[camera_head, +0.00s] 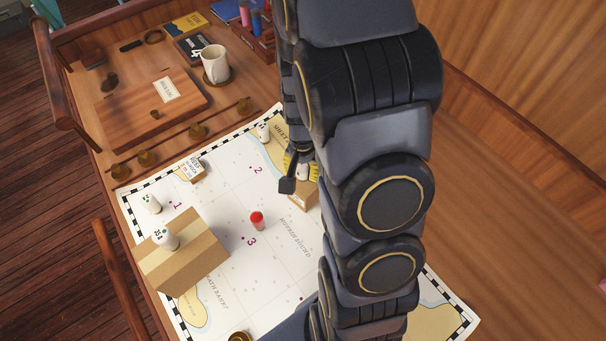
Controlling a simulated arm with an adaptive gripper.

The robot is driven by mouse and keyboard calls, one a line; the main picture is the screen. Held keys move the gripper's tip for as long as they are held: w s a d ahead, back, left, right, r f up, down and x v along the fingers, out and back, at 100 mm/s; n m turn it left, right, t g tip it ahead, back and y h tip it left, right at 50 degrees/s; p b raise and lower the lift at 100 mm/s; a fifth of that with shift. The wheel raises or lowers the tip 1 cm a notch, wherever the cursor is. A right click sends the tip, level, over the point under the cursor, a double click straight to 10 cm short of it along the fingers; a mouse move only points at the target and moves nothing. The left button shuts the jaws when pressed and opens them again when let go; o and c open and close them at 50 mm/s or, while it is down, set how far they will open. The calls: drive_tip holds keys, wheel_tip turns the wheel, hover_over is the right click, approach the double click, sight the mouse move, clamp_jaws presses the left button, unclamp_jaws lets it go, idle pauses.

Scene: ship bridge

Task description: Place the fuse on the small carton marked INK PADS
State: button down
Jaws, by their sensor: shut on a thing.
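My gripper (290,179), dark with yellow parts, is at the upper right of the chart and partly hidden by my arm. It is shut on a small white piece (303,172), seemingly the fuse. The piece is just above or on a small brown carton (300,197); I cannot tell whether they touch. My arm hides the carton's right part, and no marking on it can be read. Similar white pieces stand on the chart at the left (150,203), on the chart near its top edge (263,131) and on a larger taped carton (204,247).
Behind are a wooden rail with brass knobs (198,131), a white mug (215,64) and books (187,25). The chart's middle is mostly free.

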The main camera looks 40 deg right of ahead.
sight(303, 178)
drive_tip(key=shift+f, duration=1.35)
drive_tip(key=c, duration=0.8)
unclamp_jaws()
drive_tip(key=shift+f, duration=0.15)
